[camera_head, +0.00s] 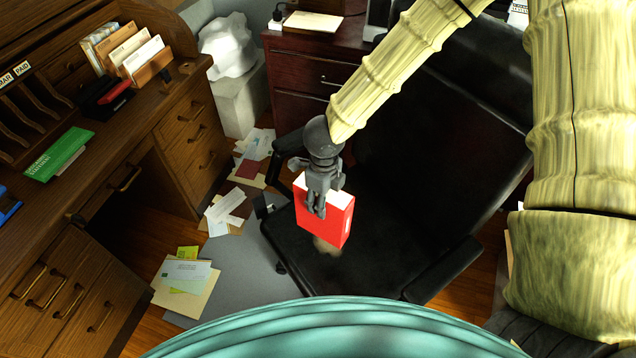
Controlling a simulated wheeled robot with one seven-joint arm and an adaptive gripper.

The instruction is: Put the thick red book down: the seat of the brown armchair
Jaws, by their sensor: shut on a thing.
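My gripper (317,208) is shut on the thick red book (338,222) and grips it by its upper edge. The book hangs roughly upright, with its white page edge up, in front of the seat (310,262) of a black chair (450,110). I cannot tell whether its lower edge touches the seat; a pale brownish patch shows just below it. The chair looks black, not brown. Its back rises to the right, partly hidden by my arm.
Papers (187,275) litter the floor. The chair's near armrest (445,270) borders the seat at right.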

